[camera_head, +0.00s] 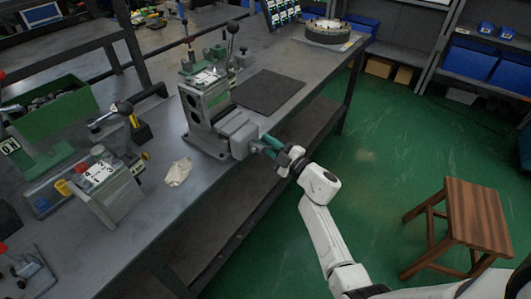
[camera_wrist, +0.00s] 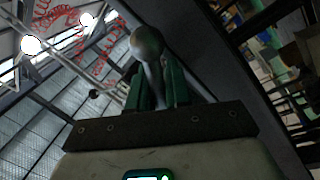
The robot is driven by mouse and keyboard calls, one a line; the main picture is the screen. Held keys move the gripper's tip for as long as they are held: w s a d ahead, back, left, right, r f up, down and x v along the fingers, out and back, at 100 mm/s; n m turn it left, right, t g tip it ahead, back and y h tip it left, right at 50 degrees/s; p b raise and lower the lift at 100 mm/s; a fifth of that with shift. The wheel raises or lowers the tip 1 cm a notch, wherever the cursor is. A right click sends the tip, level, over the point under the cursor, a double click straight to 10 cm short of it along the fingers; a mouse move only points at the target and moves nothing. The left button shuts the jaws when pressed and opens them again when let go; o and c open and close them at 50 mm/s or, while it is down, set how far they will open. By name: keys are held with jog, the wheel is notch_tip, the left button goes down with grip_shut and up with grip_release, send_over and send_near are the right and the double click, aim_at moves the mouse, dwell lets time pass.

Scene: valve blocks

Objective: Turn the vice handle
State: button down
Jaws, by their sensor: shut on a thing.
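The grey vice (camera_head: 234,132) stands at the front edge of the workbench in the head view, with a clamped block above its jaws. My gripper (camera_head: 266,146) reaches the vice's front from the right, its green fingers level with the screw end. In the wrist view, my green fingers (camera_wrist: 158,84) are shut on the vice handle (camera_wrist: 147,43), a metal bar with a round ball end that stands out beyond the fingertips. In the head view the handle is mostly hidden by my gripper.
The workbench (camera_head: 150,215) carries a dark mat (camera_head: 268,92), a crumpled cloth (camera_head: 178,172), a green bin (camera_head: 55,105) and small fixtures left of the vice. A wooden stool (camera_head: 475,215) stands on the green floor at right. Floor between bench and stool is clear.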

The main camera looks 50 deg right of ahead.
notch_tip(320, 180, up, 8)
jog(key=n+y+b, duration=0.2)
jog(key=n+y, duration=0.2)
jog(key=n, duration=1)
jog(key=shift+d+r, duration=0.15)
jog(key=shift+d, duration=0.05)
jog(key=c, duration=1.1)
grip_release()
jog(key=shift+c, duration=0.2)
